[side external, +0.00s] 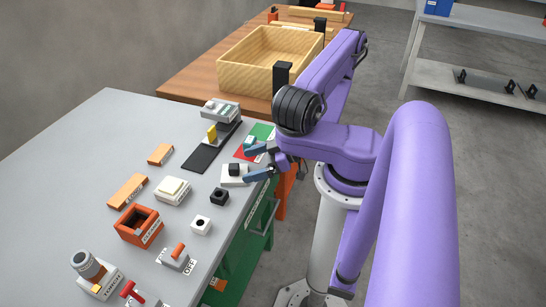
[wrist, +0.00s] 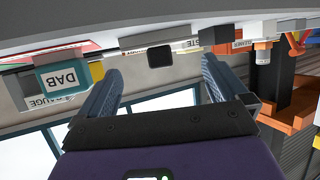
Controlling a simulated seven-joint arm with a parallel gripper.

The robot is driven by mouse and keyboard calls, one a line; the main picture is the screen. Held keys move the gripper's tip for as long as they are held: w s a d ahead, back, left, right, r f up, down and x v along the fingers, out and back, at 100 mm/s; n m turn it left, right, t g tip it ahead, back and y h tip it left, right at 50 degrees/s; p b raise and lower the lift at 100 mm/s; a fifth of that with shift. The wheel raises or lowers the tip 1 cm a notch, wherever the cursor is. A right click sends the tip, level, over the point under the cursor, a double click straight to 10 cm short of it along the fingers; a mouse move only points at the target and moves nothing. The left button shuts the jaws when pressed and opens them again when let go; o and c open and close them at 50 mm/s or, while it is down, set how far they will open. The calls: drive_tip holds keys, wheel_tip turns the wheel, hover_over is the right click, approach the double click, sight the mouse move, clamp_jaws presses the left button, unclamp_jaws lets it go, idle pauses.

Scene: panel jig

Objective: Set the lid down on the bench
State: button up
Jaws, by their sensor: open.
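A low white piece with a black knob (side external: 234,169) sits on the grey bench (side external: 110,140) near its right edge; it looks like the lid. In the wrist view, which is upside down, the black knob (wrist: 160,57) shows ahead of and between my fingertips. Part of a label shows behind it. My gripper (side external: 248,165) is open, with its two blue fingers reaching in from the right at bench height. In the wrist view my gripper (wrist: 160,67) has nothing between its fingers. I cannot tell whether the white piece rests directly on the bench or on something.
A teal DAB block (side external: 249,141) stands close beyond my gripper, by red and green pads. An orange box (side external: 140,226) stands at left. The bench's far left is clear.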

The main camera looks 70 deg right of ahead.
drive_tip(key=v, duration=0.6)
drive_tip(key=shift+s+r, duration=0.15)
drive_tip(key=shift+s, duration=0.2)
drive_tip(key=shift+d, duration=0.15)
